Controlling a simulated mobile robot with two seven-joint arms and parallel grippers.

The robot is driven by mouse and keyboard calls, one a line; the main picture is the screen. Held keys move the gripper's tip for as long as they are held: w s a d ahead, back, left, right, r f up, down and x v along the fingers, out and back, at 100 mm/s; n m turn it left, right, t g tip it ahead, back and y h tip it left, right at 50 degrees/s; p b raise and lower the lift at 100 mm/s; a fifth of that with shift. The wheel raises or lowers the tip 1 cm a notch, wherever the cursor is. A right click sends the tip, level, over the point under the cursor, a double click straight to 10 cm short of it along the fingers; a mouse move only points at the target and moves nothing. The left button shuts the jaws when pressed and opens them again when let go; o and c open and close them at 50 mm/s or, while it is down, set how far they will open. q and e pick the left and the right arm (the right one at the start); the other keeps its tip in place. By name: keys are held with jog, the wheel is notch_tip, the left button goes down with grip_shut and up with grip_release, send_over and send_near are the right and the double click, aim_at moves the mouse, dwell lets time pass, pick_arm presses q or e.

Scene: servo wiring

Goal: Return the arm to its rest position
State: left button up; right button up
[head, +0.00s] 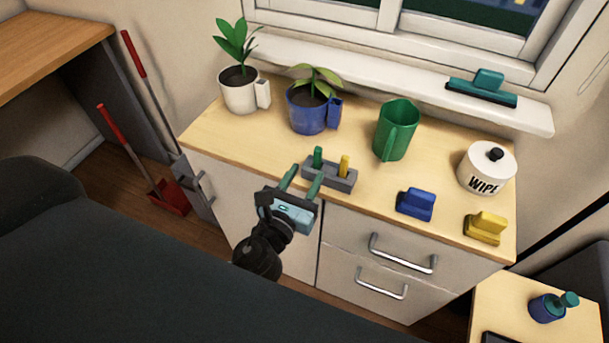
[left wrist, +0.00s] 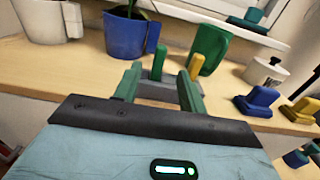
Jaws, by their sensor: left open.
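My left gripper (head: 302,179) is in front of the cabinet's front edge, near a grey holder (head: 330,178) on the wooden top. Its two green fingers are apart, with nothing seen between them; they also show in the left wrist view (left wrist: 160,85). The grey holder carries a green peg (head: 318,156) and a yellow peg (head: 344,166), both upright. In the left wrist view the pegs stand beyond the fingertips, and the fingers partly hide the holder. My right gripper is in neither view.
A white pot (head: 240,96) and a blue pot (head: 307,117) hold plants at the back left. A green jug (head: 397,130), a wipes tub (head: 486,170), a blue block (head: 415,204) and a yellow block (head: 486,228) stand to the right. Drawer handles (head: 403,254) protrude below.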

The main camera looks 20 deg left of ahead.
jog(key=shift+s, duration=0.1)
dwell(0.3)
pick_arm(q)
jog(key=s+a+f+n+g+p, duration=0.1)
jog(key=s+f+n+g, duration=0.2)
jog(key=s+f+n, duration=0.3)
jog(key=s+a+f+n+g+h+p, duration=0.1)
jog(key=s+a+f+n+g, duration=0.1)
jog(key=s+f+n, duration=0.5)
jog(key=s+a+f+n+g+p, duration=0.1)
jog(key=s+f+n+g, duration=0.3)
jog(key=s+n, duration=1.1)
notch_tip(320, 180, down, 2)
jog(key=n, duration=0.6)
jog(key=shift+s+a+f+n, duration=0.15)
jog(key=shift+n, duration=0.15)
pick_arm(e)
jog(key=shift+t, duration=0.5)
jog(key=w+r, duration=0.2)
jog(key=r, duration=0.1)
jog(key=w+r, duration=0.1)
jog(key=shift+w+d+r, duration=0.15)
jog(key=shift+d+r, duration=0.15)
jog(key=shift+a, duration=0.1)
